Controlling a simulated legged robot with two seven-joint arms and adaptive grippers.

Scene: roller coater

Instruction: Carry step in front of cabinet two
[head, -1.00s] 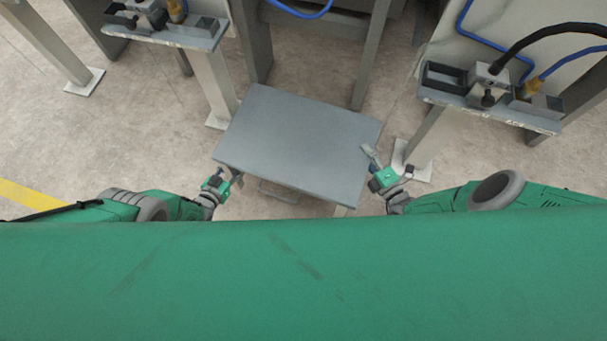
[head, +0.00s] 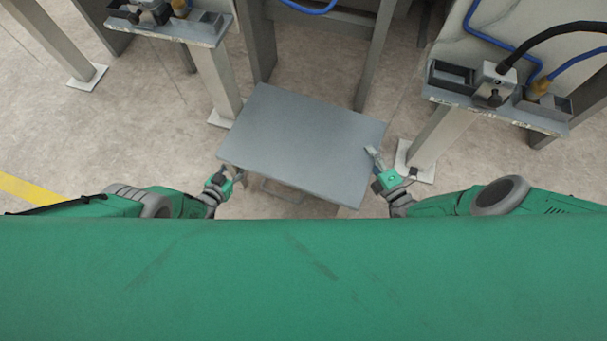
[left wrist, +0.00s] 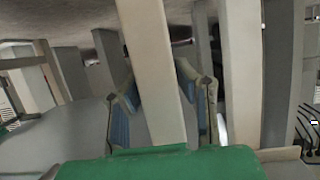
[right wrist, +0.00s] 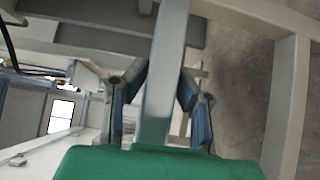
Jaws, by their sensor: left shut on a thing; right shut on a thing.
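The step (head: 305,140) is a grey flat-topped platform. In the head view it sits at the middle, turned slightly, with its far edge close to the metal frame. My left gripper (head: 232,180) is at its near left corner. In the left wrist view, its fingers (left wrist: 165,105) are on both sides of a pale bar of the step (left wrist: 153,60). My right gripper (head: 374,160) is at its right side. In the right wrist view, its fingers (right wrist: 160,100) are on both sides of a grey bar of the step (right wrist: 165,70). The step's feet are mostly hidden below its top.
A post with a fixture shelf (head: 180,30) stands left of the step, and another fixture shelf (head: 500,108) on a post stands right. Their white foot plates (head: 415,168) are close to the step. Floor is clear at left, with a yellow line (head: 30,190).

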